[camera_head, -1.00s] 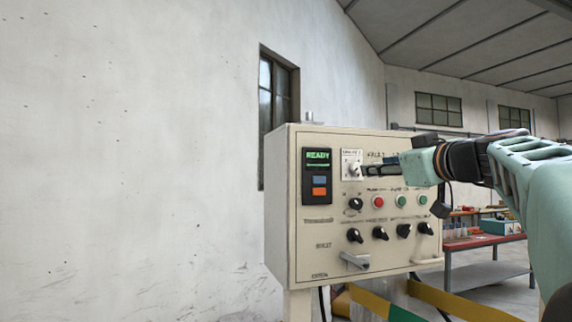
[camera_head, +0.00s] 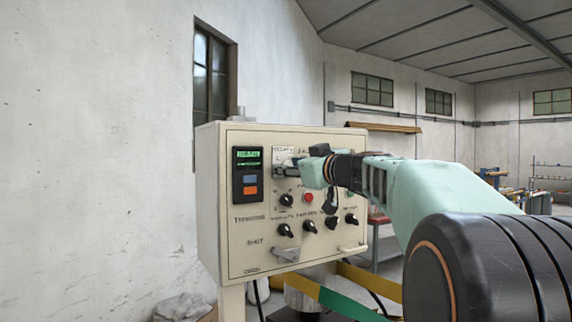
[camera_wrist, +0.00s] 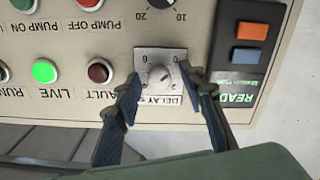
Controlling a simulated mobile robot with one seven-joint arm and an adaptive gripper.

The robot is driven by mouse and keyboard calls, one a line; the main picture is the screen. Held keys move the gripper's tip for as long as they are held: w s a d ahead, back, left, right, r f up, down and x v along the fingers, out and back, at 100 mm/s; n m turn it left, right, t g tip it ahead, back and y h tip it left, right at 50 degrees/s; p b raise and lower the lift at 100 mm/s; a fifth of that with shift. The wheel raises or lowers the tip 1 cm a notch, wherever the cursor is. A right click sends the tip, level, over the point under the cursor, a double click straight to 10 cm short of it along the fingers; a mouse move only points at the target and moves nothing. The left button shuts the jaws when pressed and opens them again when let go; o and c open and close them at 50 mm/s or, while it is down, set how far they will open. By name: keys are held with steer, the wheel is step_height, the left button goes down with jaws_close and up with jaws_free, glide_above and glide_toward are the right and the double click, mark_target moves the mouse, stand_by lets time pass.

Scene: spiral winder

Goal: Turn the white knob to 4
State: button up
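The white knob (camera_wrist: 159,76) sits on a small light plate (camera_wrist: 170,95) marked "DELAY S" with a ring of numbers, upside down in the wrist view. I cannot tell for sure which number it points at. My gripper (camera_wrist: 161,73) is open, with one dark finger on each side of the knob and gaps visible between fingers and knob. In the head view my gripper (camera_head: 287,171) is at the upper part of the panel and hides the knob. Only the top of the plate (camera_head: 283,152) shows there.
The beige control box (camera_head: 230,262) carries a display (camera_head: 247,157) reading READY, orange and blue buttons, black knobs and a red button (camera_head: 308,197). In the wrist view a lit green lamp (camera_wrist: 45,71) and a dark red lamp (camera_wrist: 99,72) lie left of the fingers.

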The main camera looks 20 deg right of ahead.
jaws_close()
